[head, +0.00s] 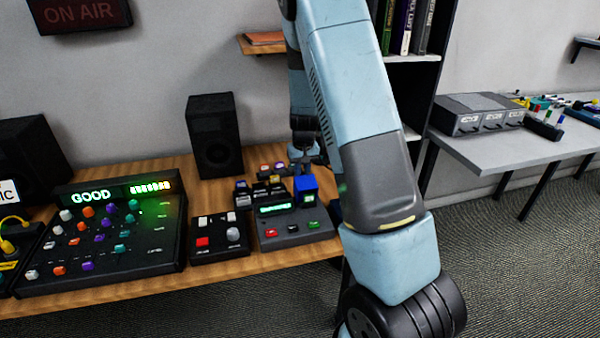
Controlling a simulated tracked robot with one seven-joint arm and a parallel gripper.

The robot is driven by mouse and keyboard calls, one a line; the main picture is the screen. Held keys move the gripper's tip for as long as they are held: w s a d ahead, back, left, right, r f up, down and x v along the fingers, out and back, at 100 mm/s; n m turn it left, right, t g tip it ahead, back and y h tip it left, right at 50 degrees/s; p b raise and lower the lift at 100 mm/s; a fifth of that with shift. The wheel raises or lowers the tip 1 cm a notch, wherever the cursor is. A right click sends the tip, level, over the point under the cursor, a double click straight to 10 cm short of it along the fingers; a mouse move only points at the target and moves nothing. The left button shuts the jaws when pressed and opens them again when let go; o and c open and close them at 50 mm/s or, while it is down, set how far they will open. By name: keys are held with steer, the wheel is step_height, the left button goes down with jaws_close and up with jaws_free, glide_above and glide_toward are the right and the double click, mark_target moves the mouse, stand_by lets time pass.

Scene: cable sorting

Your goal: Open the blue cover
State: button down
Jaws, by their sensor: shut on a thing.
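The blue cover (306,186) is a small blue block-like piece. It is at the back right of a dark grey box (283,240) that has a green lit display and a red and a green button. My gripper (306,166) is small and dark in the head view. It points down at the cover from above and behind, and its jaws are shut on the cover. The fingertips are partly hidden, and the cover's hinge and what lies under it cannot be made out.
A black mixer panel (105,256) reading "GOOD" and a small button box (218,247) stand left on the wooden desk (170,288). Several small buttons (262,186) crowd beside the cover. A speaker (214,137) stands behind. A grey table (510,155) is at right.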

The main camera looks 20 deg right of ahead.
mark_target(304, 176)
steer(key=shift+s+f, duration=0.2)
steer(key=shift+s, duration=0.05)
steer(key=c, duration=1)
jaws_free()
steer(key=shift+r, duration=0.1)
steer(key=shift+w+r, duration=0.1)
steer(key=shift+r, duration=0.3)
steer(key=r, duration=0.4)
steer(key=s+r, duration=0.1)
steer(key=r, duration=0.7)
steer(key=shift+s+r, duration=0.25)
steer(key=shift+r, duration=0.15)
